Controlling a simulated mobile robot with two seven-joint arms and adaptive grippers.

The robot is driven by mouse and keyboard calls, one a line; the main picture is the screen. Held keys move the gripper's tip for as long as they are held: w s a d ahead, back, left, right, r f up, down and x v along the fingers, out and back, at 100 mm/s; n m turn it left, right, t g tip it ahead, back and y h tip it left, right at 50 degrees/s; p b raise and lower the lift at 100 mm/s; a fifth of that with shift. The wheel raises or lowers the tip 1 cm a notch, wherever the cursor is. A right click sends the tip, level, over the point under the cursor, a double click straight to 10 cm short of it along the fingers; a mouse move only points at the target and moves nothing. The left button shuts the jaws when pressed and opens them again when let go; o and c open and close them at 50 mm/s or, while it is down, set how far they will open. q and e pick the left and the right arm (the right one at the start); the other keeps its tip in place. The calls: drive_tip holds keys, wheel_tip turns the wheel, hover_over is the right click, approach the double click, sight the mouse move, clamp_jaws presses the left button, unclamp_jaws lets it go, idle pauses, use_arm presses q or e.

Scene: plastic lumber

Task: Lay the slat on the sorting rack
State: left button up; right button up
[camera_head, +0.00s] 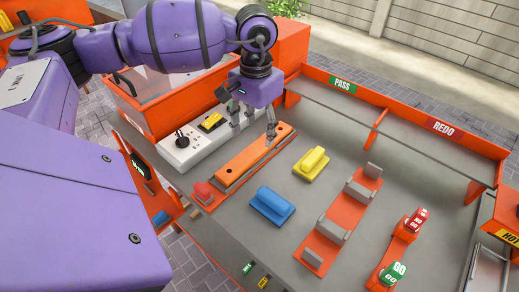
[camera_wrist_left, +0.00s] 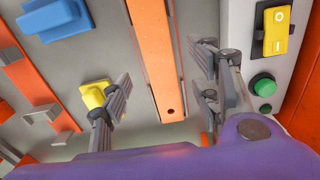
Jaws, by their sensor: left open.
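The slat (camera_head: 250,153) is a long orange bar with a small dark hole near its end, lying flat on a low base on the grey bench. It also shows in the left wrist view (camera_wrist_left: 157,55). My left gripper (camera_head: 253,133) is open above the slat's far end. In the wrist view its two fingers (camera_wrist_left: 160,68) stand either side of the slat, apart from it. The sorting rack (camera_head: 380,115) appears to be the orange-framed rack at the back, with green PASS and red REDO signs. My right gripper is not in view.
A white panel with a yellow switch (camera_head: 212,122) stands left of the slat. Blue (camera_head: 272,205) and yellow (camera_head: 311,164) blocks lie to its right, then an orange strip with grey posts (camera_head: 345,215). Red and green buttons (camera_head: 405,240) stand front right.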

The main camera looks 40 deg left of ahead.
sight(257, 148)
use_arm(q)
wheel_tip(257, 148, down, 6)
drive_tip(key=shift+r+p, duration=0.25)
drive_tip(key=shift+p, duration=0.15)
clamp_jaws()
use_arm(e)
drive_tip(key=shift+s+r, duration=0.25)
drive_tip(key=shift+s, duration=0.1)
use_arm(q)
drive_tip(key=shift+r, duration=0.1)
